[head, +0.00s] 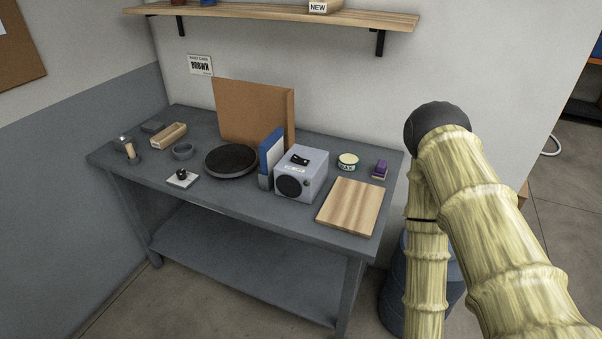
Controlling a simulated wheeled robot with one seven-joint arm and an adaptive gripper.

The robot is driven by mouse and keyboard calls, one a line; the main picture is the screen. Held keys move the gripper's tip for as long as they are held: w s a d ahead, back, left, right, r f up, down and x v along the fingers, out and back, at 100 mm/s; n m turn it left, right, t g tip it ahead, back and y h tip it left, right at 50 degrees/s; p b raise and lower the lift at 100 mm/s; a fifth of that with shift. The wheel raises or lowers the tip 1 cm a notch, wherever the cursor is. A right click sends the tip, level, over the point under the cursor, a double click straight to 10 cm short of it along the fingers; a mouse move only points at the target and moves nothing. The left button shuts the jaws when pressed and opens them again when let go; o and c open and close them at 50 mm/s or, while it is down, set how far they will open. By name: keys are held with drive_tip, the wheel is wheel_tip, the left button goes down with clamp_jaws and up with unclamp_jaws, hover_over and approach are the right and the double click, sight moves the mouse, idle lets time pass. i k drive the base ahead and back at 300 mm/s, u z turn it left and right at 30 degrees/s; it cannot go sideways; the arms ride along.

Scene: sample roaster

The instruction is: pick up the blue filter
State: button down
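A thin upright panel with a blue edge and a pale face, which looks like the blue filter (272,147), stands on the grey workbench (240,203). It is between a round black disc on its left and a pale grey box-shaped machine (315,170) on its right, close to both. A large brown board (245,108) stands behind it. The machine may hide part of its right side. My arm rises at the right of the view, away from the bench top. My gripper is not in view.
A wall shelf (280,15) hangs above.

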sight(272, 149)
drive_tip(key=z, duration=0.65)
drive_tip(key=i, duration=0.8)
drive_tip(key=u, duration=2.1)
